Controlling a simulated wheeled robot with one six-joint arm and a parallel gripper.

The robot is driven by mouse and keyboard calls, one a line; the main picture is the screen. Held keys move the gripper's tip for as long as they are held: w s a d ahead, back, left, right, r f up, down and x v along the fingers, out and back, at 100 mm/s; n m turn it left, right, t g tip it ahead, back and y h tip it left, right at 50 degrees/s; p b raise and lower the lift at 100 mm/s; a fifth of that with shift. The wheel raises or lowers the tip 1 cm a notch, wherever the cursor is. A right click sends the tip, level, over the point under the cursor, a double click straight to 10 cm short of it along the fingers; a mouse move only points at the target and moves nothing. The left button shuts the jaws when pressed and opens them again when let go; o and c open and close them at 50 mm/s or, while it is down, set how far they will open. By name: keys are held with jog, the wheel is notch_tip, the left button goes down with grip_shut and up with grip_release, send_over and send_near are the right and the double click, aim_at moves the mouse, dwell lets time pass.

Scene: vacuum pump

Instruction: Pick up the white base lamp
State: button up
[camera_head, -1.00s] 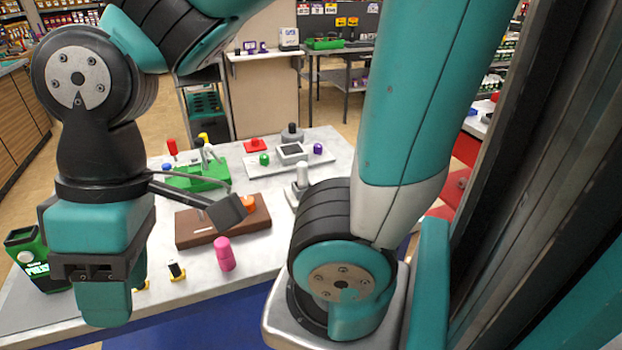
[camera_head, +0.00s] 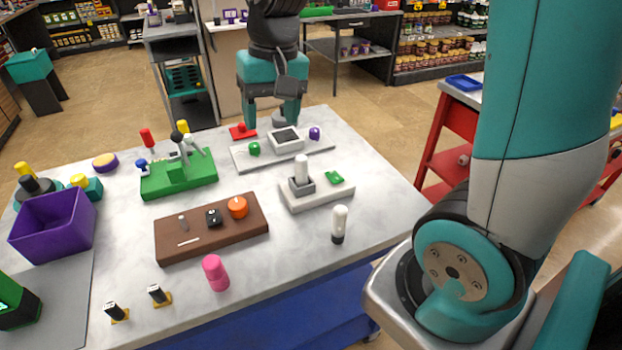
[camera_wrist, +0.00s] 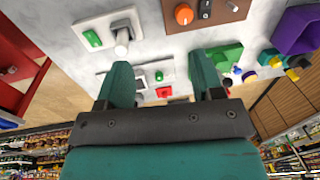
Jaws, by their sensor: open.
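A white lamp (camera_head: 302,169) stands upright in a grey socket on a pale base plate (camera_head: 318,192) with a green button, right of the table's middle. In the wrist view its white top (camera_wrist: 122,36) shows at the upper left, on the pale plate (camera_wrist: 113,24). A second white lamp (camera_head: 339,219) with a dark lower end stands alone near the table's front right edge. My gripper (camera_head: 268,118) is open and empty over the far edge of the table, behind both lamps. Its two teal fingers (camera_wrist: 160,78) are apart in the wrist view.
A pale panel with a grey screen (camera_head: 287,139) lies near my gripper. A brown block (camera_head: 212,242), a green lever board (camera_head: 180,182), a pink cylinder (camera_head: 215,273) and a purple bin (camera_head: 53,238) occupy the table. A red cart (camera_head: 452,135) stands to the right.

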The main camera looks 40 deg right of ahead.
aim_at(301, 157)
jog(key=w+d+f+m+h, duration=0.1)
jog(key=w+d+f+m, duration=0.3)
jog(key=d, duration=0.5)
jog(key=shift+m+g, duration=0.3)
jog(key=shift+m, duration=0.4)
jog(key=f, duration=0.3)
jog(key=f+p, duration=0.1)
jog(key=f, duration=0.2)
jog(key=w+f+p, duration=0.1)
jog(key=f, duration=0.2)
jog(key=shift+d+f, duration=0.1)
jog(key=shift+f, duration=0.3)
jog(key=shift+d+f+p, duration=0.2)
jog(key=shift+f+p, duration=0.3)
jog(key=shift+f, duration=1)
jog(key=shift+d+f+p, duration=0.15)
jog(key=shift+f+p, duration=0.35)
jog(key=shift+f, duration=0.95)
jog(key=c, duration=1.1)
jog(key=shift+r, duration=0.1)
